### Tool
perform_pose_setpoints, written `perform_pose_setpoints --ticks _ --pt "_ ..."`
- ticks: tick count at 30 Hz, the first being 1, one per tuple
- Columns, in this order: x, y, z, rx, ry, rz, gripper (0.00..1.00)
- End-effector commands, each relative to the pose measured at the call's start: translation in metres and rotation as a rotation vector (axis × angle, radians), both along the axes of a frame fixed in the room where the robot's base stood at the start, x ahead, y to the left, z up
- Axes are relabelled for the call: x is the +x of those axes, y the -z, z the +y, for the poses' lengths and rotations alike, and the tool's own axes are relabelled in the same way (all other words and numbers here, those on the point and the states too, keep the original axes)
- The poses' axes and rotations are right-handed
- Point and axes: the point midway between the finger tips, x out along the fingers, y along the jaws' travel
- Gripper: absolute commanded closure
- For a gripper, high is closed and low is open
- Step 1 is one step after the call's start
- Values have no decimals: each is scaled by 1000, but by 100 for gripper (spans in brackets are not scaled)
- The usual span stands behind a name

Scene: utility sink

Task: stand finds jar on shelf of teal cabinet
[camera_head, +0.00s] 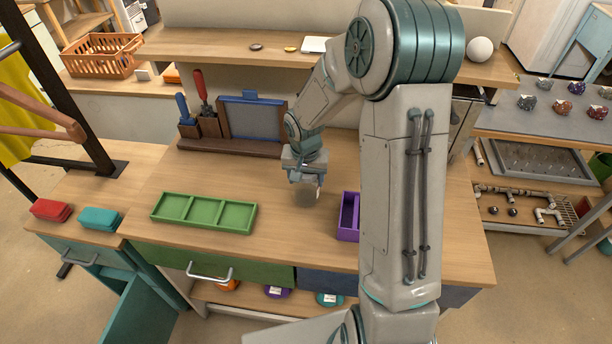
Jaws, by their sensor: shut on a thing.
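My gripper (305,178) points down over the workbench and is shut on a small dark-greyish jar (307,196), which seems to be the finds jar. The jar hangs roughly upright between the green tray and the purple tray. It is small in the view, so I cannot tell whether its base touches the bench. The teal cabinet (82,254) is at the lower left, with a grey handle on its upper front. A teal panel (150,308) stands out below, like an open door. The cabinet's inner shelf is not clearly visible.
A green divided tray (204,213) and a purple tray (347,216) lie on the bench (275,246). A tool rack (228,142) stands behind. Red (51,210) and teal (100,218) blocks sit above the cabinet. A dark post (70,90) rises at left.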

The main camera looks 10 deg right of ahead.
Motion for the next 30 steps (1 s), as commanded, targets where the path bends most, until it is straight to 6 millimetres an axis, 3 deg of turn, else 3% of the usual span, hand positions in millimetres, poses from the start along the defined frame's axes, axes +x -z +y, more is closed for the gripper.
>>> perform_pose_setpoints --ticks 13,14,15,16,25,30 --pt "0 8 0 0 0 -2 69" --pt "0 7 0 1 0 -1 31" --pt "0 6 0 1 0 -1 20" --pt "0 6 0 1 0 -1 18" --pt "0 5 0 1 0 -1 18" --pt "0 -8 0 -1 1 -5 18"
